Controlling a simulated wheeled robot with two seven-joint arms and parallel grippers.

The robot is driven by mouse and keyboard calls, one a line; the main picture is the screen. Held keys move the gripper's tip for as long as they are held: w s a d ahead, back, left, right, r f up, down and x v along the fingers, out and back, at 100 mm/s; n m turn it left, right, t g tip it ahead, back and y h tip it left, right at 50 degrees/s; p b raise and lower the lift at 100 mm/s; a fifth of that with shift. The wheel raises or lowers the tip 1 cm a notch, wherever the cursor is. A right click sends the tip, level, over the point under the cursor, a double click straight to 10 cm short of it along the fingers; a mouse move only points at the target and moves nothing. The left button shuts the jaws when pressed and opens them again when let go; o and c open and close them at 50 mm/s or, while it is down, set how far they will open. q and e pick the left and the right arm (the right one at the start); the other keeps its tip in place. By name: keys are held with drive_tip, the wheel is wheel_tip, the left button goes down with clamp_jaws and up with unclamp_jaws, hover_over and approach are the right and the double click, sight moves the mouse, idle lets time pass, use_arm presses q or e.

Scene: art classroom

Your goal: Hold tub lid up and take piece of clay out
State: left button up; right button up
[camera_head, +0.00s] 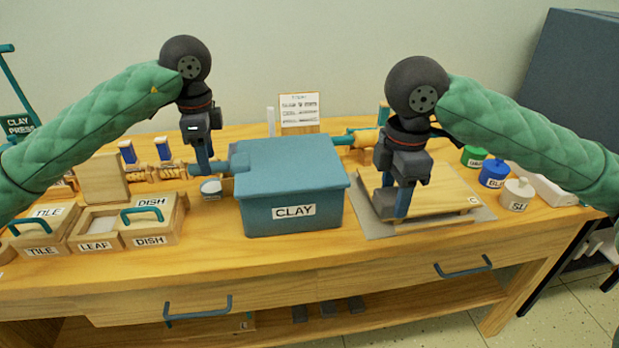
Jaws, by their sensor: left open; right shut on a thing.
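The blue clay tub (300,213), labelled CLAY, stands mid-table. Its lid (285,160) lies down over it, so the inside is hidden. A blue tab (222,167) sticks out at the tub's left side. My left gripper (208,172) is open and empty, pointing down just left of the tub by this tab. The fingers hide nearly all of that piece.
The wooden board (445,192) lies on a grey mat right of the tub. Several jars, including a blue one (494,174), stand farther right. Wooden boxes (150,217) and rollers (150,173) fill the left. A small round jar (211,188) sits under my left gripper. The front strip is clear.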

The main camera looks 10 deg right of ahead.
use_arm(q)
drive_tip(key=shift+r+p, duration=1.2)
drive_tip(key=shift+r, duration=1.5)
use_arm(e)
drive_tip(key=shift+r, duration=1.35)
use_arm(q)
drive_tip(key=shift+f, duration=0.1)
